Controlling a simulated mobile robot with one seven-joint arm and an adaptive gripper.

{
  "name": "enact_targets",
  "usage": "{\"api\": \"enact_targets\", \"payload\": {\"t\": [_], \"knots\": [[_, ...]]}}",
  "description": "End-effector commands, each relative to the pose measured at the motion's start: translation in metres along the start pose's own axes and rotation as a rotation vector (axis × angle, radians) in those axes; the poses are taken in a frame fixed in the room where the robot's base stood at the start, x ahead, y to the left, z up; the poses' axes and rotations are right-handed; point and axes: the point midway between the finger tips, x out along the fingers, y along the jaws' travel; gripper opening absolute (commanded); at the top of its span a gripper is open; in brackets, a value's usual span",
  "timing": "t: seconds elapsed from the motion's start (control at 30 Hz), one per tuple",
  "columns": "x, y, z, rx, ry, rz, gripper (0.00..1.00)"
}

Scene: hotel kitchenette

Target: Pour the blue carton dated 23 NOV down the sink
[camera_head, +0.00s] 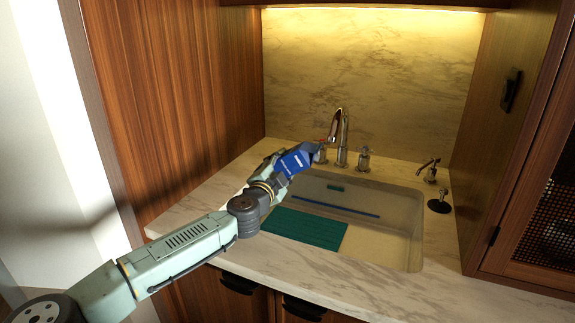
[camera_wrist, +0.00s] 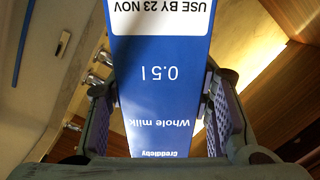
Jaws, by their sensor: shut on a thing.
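A blue carton (camera_head: 297,160) is held over the left part of the sink (camera_head: 402,235), tilted in the head view. In the wrist view the carton (camera_wrist: 160,120) fills the middle, its print upside down: "USE BY 23 NOV", "0.5 l", "Whole milk". My gripper (camera_head: 285,166) is shut on it, with one finger on each side in the wrist view (camera_wrist: 162,105). The carton's opening and any liquid cannot be made out.
A curved faucet (camera_head: 342,125) with handles stands behind the sink, close to the carton. A teal ribbed mat (camera_head: 308,229) lies at the sink's front left. A soap dispenser (camera_head: 430,170) stands at the right. The marble counter's front (camera_head: 300,262) is clear.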

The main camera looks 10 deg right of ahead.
Motion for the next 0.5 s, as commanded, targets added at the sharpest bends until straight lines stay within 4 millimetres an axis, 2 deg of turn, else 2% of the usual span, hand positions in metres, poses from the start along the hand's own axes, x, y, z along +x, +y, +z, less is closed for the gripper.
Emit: {"api": "enact_targets", "payload": {"t": [0.5], "knots": [[0.000,0.025,0.019,0.474,0.002,-0.001,0.05]]}}
